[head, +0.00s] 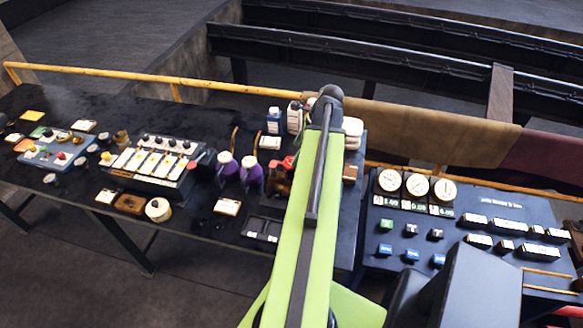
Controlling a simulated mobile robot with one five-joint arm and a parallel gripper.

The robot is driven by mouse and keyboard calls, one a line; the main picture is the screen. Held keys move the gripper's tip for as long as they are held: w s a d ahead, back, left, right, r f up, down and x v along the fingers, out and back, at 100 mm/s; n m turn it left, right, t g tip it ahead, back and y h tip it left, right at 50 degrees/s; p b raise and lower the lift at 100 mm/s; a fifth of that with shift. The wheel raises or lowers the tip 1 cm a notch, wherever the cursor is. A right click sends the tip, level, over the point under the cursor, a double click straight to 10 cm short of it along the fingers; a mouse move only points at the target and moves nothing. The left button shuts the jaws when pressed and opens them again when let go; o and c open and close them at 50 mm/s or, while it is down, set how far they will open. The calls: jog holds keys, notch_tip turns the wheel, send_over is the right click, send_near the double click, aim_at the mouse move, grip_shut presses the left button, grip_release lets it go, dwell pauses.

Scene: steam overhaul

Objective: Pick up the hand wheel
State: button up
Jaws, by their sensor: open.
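A small red part (289,162) sits on a brown-red fitting (277,183) near the middle of the dark bench, just left of my green arm. It may be the hand wheel, but it is too small and partly covered by the arm to be sure. No other clear wheel shape shows. My arm reaches up across the middle of the view and hides part of the bench. My gripper's fingertips do not show.
A gauge console (460,215) stands at right. A yellow rail (130,79) runs behind. Open floor lies in front at left.

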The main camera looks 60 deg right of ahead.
jog(key=b+x, duration=0.4)
jog(key=x, duration=0.1)
jog(key=shift+s+f, duration=0.15)
jog(key=shift+s, duration=0.05)
jog(key=shift+r, duration=0.2)
grip_shut()
jog(key=shift+r, duration=0.1)
notch_tip(320, 180, up, 4)
jog(key=p, duration=0.4)
jog(key=shift+r+p, duration=0.15)
jog(key=shift+p, duration=0.15)
jog(key=s+d+r+p, duration=0.5)
jog(key=s+r+p, duration=0.1)
jog(key=s, duration=0.4)
jog(key=shift+s+d+r, duration=0.15)
jog(key=shift+d+r, duration=0.05)
jog(key=shift+d, duration=0.05)
